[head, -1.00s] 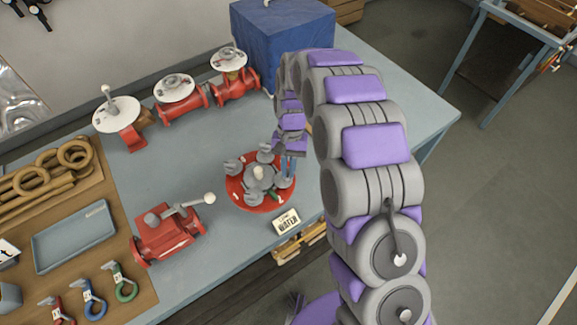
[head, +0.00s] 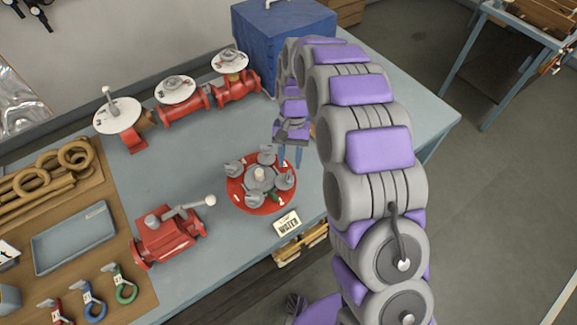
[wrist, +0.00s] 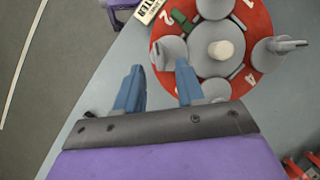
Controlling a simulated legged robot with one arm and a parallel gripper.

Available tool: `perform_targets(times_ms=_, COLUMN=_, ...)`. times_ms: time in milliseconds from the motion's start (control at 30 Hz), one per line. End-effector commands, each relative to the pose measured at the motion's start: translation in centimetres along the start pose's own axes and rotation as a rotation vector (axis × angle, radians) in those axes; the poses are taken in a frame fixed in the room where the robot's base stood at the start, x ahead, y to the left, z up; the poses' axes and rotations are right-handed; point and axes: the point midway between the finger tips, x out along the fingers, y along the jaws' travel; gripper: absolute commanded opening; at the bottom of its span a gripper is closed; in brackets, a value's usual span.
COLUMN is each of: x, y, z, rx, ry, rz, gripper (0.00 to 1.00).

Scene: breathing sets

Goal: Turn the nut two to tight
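A round red plate (head: 236,181) with several grey nuts stands on the bench around a central pale post. It also shows in the wrist view (wrist: 262,60). The grey nut beside the number 2 (head: 285,181) is on the plate's right side; it also shows in the wrist view (wrist: 173,52). My gripper (head: 291,161) is just behind that nut, above the bench. In the wrist view my gripper (wrist: 158,72) has its two blue fingers apart with nothing between them. The right finger's tip is near the nut's edge; I cannot tell whether they touch.
A WATER sign (head: 287,222) stands at the bench's front edge. A red valve (head: 166,238) lies left of the plate. Red valves with white discs (head: 176,90) line the back, beside a blue box (head: 283,45). The bench right of the plate is clear.

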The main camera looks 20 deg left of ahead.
Motion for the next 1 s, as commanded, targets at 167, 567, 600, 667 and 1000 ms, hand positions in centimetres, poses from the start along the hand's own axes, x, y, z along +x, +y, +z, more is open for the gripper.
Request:
perform_targets(times_ms=167, x=-3.8, y=-0.1, z=-0.2, rx=0.000, ry=0.006, rz=0.000, gripper=0.38)
perform_targets(times_ms=567, x=-10.1, y=-0.3, z=-0.2, rx=-0.001, ry=0.004, rz=0.000, gripper=0.38)
perform_targets(times_ms=600, x=-10.6, y=-0.3, z=-0.2, rx=-0.001, ry=0.001, rz=0.001, gripper=0.38)
perform_targets(times_ms=667, x=-11.2, y=-0.3, z=-0.2, rx=-0.001, ry=0.002, rz=0.001, gripper=0.38)
perform_targets(times_ms=1000, x=-13.3, y=-0.3, z=-0.2, rx=0.000, ry=0.001, rz=0.002, gripper=0.38)
